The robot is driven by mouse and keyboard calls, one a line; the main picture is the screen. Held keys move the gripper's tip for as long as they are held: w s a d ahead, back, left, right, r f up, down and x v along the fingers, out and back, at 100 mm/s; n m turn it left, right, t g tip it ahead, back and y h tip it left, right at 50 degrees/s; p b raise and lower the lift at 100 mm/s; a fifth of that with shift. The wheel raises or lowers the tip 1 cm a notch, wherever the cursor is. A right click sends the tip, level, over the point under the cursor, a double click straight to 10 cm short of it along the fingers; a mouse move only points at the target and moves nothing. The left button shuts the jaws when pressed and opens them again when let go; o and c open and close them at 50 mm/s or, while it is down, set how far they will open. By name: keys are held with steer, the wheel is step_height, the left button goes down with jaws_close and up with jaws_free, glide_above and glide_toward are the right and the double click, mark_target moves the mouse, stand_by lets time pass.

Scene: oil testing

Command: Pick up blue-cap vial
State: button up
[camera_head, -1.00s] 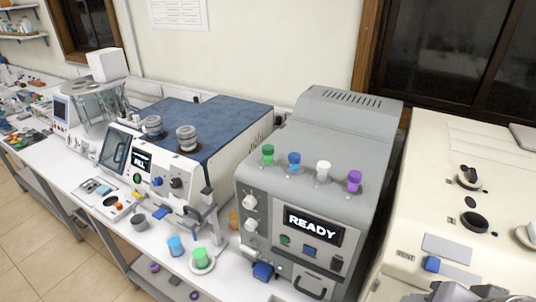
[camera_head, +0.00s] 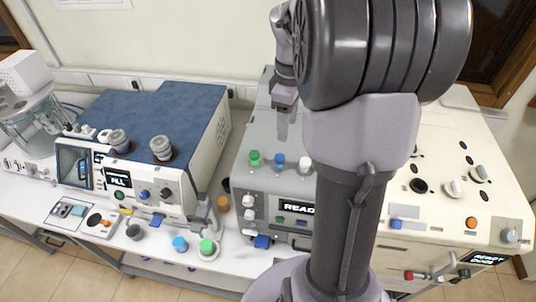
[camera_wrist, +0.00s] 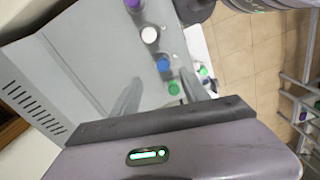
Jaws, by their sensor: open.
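The blue-cap vial (camera_head: 279,160) stands in the top of the grey READY machine, between the green-cap vial (camera_head: 254,158) and the white-cap vial (camera_head: 305,164). My gripper (camera_head: 283,125) is open and empty, pointing down above the machine behind the blue cap in the head view. In the wrist view the blue cap (camera_wrist: 163,65) lies beyond the fingertips (camera_wrist: 158,95), with the green cap (camera_wrist: 174,88) close to the right finger. I see no contact with any vial. A purple cap (camera_wrist: 133,4) shows at the wrist view's top edge; my arm hides it in the head view.
The READY machine (camera_head: 262,130) stands between a blue-topped machine (camera_head: 150,105) and a cream machine (camera_head: 450,150). Another blue item (camera_head: 180,243) and a green item (camera_head: 207,247) are on the white bench. My arm blocks the head view's middle right.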

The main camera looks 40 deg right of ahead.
mark_target(279, 157)
steer(key=f, duration=0.4)
steer(key=w+f, duration=0.1)
steer(key=f, duration=0.4)
steer(key=a+f, duration=0.1)
steer(key=f, duration=0.3)
steer(key=shift+w+f+p, duration=0.25)
steer(key=shift+f+p, duration=0.05)
steer(key=shift+f, duration=0.05)
steer(key=shift+s+r, duration=0.1)
steer(key=shift+s, duration=0.1)
steer(key=shift+c, duration=0.6)
jaws_close()
